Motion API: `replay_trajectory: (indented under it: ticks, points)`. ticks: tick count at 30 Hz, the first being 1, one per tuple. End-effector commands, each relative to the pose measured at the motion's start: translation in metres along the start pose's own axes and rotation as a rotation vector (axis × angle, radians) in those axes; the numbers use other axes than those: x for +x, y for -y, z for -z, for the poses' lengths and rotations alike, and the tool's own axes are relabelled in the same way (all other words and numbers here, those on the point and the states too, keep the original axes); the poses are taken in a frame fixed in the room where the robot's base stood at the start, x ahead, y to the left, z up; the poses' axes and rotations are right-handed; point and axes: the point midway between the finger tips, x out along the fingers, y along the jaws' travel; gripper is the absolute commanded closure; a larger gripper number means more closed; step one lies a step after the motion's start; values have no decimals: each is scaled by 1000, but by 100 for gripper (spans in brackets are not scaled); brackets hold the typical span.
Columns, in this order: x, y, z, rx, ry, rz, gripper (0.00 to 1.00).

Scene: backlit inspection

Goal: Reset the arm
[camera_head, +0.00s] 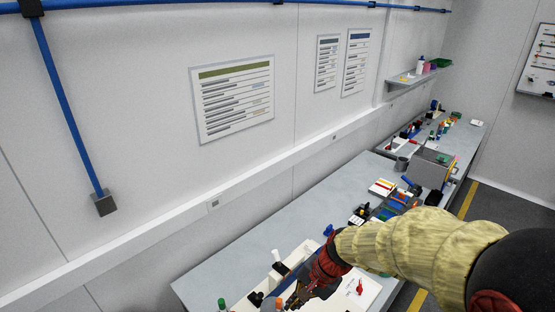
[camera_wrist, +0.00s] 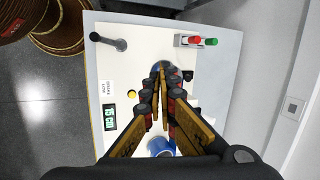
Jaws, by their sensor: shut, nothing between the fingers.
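My arm reaches in from the right of the head view, in a pale yellow sleeve with a dark red wrist. My gripper (camera_head: 296,298) is low over the near end of the grey workbench (camera_head: 240,254). In the wrist view my gripper (camera_wrist: 160,72) has its two fingers converging to shut tips over a white panel (camera_wrist: 135,72), with nothing held. A blue piece (camera_wrist: 157,67) shows just at the fingertips; I cannot tell whether they touch it. A blue cylindrical object (camera_wrist: 161,147) shows between the finger bases, partly hidden.
The panel bears a black-knobbed lever (camera_wrist: 121,44), red and green caps (camera_wrist: 195,40), a yellow button (camera_wrist: 131,95) and a digital display (camera_wrist: 109,118). Many small items crowd the bench further back, around a grey box (camera_head: 428,168). The wall with posters (camera_head: 233,97) stands behind it.

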Motion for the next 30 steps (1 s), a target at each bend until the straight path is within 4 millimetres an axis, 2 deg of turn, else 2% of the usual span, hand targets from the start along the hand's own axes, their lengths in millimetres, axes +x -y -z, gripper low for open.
replay_trajectory:
  ticks: [1,6,10,15,21,30]
  points:
    - [1,-20,-6,-106,-16,-20,100]
    - [-14,-80,-23,-415,-70,-116,100]
    - [-21,-124,-30,-580,-132,-186,100]
    - [-23,-173,-34,-696,-237,-257,100]
    - [-19,-206,-36,-731,-397,-265,100]
    - [-15,-217,-38,-725,-511,-225,100]
